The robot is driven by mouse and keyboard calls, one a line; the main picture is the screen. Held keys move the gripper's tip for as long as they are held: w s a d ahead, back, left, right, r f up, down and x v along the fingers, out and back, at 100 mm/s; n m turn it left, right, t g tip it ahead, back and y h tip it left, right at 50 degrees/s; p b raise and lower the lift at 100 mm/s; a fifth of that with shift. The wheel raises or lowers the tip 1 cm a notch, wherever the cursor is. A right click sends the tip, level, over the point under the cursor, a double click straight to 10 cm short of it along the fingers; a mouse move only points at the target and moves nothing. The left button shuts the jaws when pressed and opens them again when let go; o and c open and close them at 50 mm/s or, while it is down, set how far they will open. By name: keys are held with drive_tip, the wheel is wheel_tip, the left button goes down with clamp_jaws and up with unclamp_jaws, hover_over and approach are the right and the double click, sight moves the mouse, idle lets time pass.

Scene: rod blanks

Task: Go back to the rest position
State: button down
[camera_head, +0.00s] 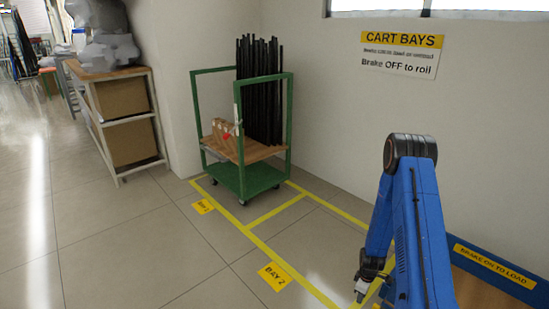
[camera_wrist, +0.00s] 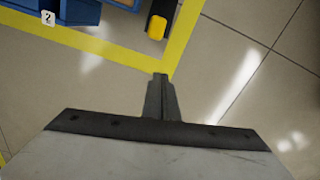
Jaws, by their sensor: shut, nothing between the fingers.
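My gripper (camera_head: 360,291) hangs low at the end of my blue arm, at the right of the head view, over the floor by the yellow bay line. In the wrist view my gripper (camera_wrist: 161,78) is shut, its fingers together with nothing between them. Tiled floor and a yellow line lie beyond the fingertips. The fingers look apart from everything around them.
A green cart (camera_head: 246,179) with black rods (camera_head: 259,90) stands in the far bay. A blue-edged unit (camera_head: 490,262) labelled "BRAKE ON TO LOAD" is at the right, close to my arm. A wooden shelf (camera_head: 126,128) stands left. Floor (camera_head: 130,240) at front left is clear.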

drive_tip(key=a+r+m+t, duration=0.1)
drive_tip(key=a+r+m, duration=0.15)
drive_tip(key=r, duration=1.25)
drive_tip(key=a+r+m+t, duration=0.1)
drive_tip(key=a+r, duration=0.2)
drive_tip(key=r, duration=1.2)
drive_tip(key=s+a+r+m+t, duration=0.15)
drive_tip(key=s+r, duration=0.25)
drive_tip(key=r, duration=0.5)
drive_tip(key=s+a+r+m+g, duration=0.1)
drive_tip(key=s+a+r, duration=0.2)
drive_tip(key=s+r, duration=0.35)
drive_tip(key=s+a+r+m+t, duration=0.1)
drive_tip(key=s+a+r+m, duration=0.1)
drive_tip(key=s+r, duration=0.4)
drive_tip(key=s+a+r+m+t, duration=0.1)
drive_tip(key=s+r, duration=0.6)
drive_tip(key=s, duration=0.8)
drive_tip(key=shift+a+r+m, duration=0.3)
drive_tip(key=shift+a+m, duration=0.2)
drive_tip(key=shift+a, duration=0.3)
